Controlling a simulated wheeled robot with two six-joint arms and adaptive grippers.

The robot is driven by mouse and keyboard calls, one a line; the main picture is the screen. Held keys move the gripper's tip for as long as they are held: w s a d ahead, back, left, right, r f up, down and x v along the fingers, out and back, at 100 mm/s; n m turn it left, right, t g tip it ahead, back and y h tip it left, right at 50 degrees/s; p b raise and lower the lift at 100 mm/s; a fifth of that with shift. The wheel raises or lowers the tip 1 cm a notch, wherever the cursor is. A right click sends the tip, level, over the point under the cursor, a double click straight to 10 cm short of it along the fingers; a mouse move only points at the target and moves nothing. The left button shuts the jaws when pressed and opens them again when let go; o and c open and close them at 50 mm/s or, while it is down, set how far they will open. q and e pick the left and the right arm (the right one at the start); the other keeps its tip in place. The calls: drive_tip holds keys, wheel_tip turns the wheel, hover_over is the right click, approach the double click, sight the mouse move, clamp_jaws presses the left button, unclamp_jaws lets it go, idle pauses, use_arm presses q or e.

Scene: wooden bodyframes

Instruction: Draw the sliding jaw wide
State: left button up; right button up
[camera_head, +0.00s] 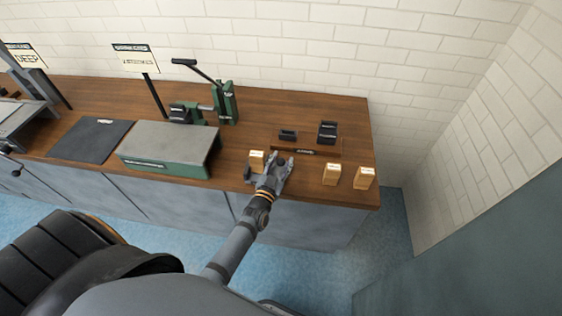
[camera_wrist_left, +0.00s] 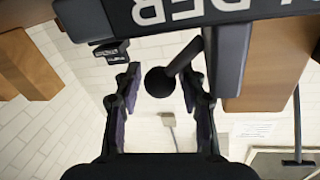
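My left gripper (camera_head: 280,168) is over the front edge of the wooden bench, beside a light wooden block (camera_head: 256,159). In the left wrist view its two fingers (camera_wrist_left: 161,88) stand apart. A round black knob (camera_wrist_left: 160,82) on a dark rod shows between them; I cannot tell whether they touch it. A dark bar with white letters (camera_wrist_left: 190,12) crosses the top of that view. I cannot tell for certain which part is the sliding jaw. My right gripper is not in view.
A wooden strip (camera_head: 322,149) carries dark pieces (camera_head: 327,131). Two more wooden blocks (camera_head: 331,173) (camera_head: 364,177) stand at the right front. A grey-topped green box (camera_head: 168,146) and a dark mat (camera_head: 91,139) lie left. A sign (camera_head: 135,59) rises behind.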

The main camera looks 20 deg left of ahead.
use_arm(q)
clamp_jaws()
drive_tip(key=d, duration=0.2)
drive_tip(key=w+d, duration=0.1)
drive_tip(key=d, duration=0.1)
drive_tip(key=shift+f, duration=0.15)
unclamp_jaws()
drive_tip(key=o, duration=0.4)
drive_tip(key=shift+d, duration=0.25)
